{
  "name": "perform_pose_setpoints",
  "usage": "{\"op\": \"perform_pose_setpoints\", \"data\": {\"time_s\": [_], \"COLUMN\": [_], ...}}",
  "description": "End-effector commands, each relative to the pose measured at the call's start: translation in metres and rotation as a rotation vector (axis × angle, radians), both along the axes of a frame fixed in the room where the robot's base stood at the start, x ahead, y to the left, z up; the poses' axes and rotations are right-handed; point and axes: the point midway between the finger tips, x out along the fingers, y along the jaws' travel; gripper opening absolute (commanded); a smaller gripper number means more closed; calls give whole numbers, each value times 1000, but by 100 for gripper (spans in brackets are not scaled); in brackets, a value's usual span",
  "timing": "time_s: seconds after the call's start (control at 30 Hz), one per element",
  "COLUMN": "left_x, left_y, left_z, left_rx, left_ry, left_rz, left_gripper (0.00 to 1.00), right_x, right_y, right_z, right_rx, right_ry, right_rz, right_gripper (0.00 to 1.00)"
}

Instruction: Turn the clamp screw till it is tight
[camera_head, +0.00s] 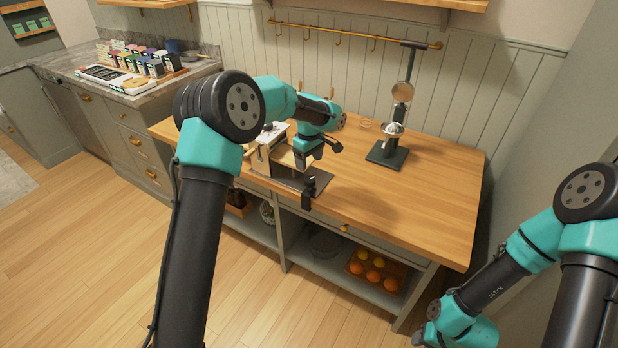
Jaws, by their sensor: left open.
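A small black clamp (309,193) sits at the front edge of the wooden table, beside a dark flat plate (285,178). Its screw is too small and dark to make out clearly. My left gripper (318,153) is open, above the tabletop and a little behind and above the clamp, apart from it. I see nothing held between its fingers. My left forearm hides part of the table's left side. My right arm comes in at the lower right, beside the table, and its gripper is not visible.
A wooden stand with a pale top (268,135) is close to my left gripper. A black stand with a metal cup (391,133) is at the back. The wooden tabletop (430,205) is clear on the right. A shelf below holds a tray of oranges (376,272).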

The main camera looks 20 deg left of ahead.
Motion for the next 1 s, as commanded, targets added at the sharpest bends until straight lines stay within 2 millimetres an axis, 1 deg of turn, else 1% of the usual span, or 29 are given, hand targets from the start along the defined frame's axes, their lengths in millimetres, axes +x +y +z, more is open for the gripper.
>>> {"op": "perform_pose_setpoints", "data": {"time_s": [0.03, 0.1, 0.3, 0.43, 0.6, 0.87, 1.0], "left_x": [0, -1, -1, 0, 0, 0, 0], "left_y": [0, 0, 0, 0, 0, 0, 0], "left_z": [-10, -22, -55, -69, -78, -78, -78], "left_rx": [1, 0, 1, 0, 0, 0, 0], "left_ry": [3, 4, 3, 2, 0, 0, 0], "left_rz": [1, 0, -1, 1, 0, 0, 0], "left_gripper": [69, 69, 69, 69, 69, 69, 56], "right_x": [0, 0, 0, 0, 0, 0, 0], "right_y": [0, 0, 0, 0, 0, 0, 0], "right_z": [0, 0, 0, 0, 0, 0, 0], "right_rx": [0, 0, 0, 0, 0, 0, 0], "right_ry": [0, 0, 0, 0, 0, 0, 0], "right_rz": [0, 0, 0, 0, 0, 0, 0], "right_gripper": [43, 43, 43, 43, 43, 43, 43]}}
